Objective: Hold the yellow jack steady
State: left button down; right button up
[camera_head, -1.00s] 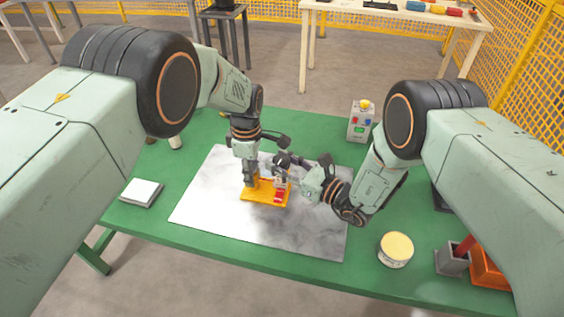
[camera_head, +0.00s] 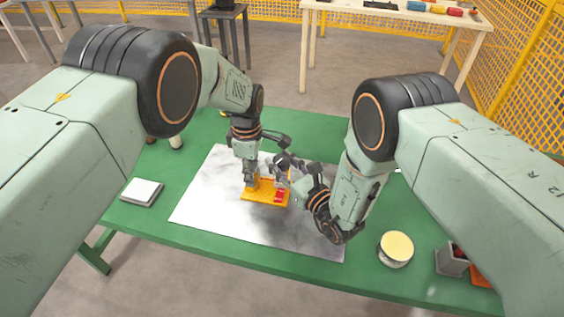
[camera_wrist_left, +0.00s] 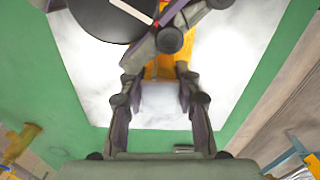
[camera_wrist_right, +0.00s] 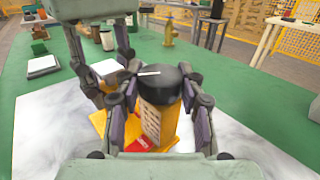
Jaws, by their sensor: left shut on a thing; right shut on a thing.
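The yellow jack (camera_head: 258,197) stands on the grey metal sheet (camera_head: 210,205), with a flat yellow base and a red-and-white label. My left gripper (camera_head: 249,183) is shut on its left part, low at the base; the left wrist view shows yellow (camera_wrist_left: 160,69) between the fingers. In the right wrist view the jack's upright yellow body (camera_wrist_right: 157,124) carries a round black knob (camera_wrist_right: 160,84) with a white mark. My right gripper (camera_head: 283,164) is shut around this knob, its fingers on either side. Exact finger contact is partly hidden.
The sheet lies on a green table (camera_head: 210,135). A white-topped pad (camera_head: 142,192) is at the left. A round cream-topped tin (camera_head: 396,249) and a grey holder (camera_head: 451,260) are at the right. The front of the sheet is clear.

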jog(key=o, duration=1.2)
jog(key=v, duration=1.2)
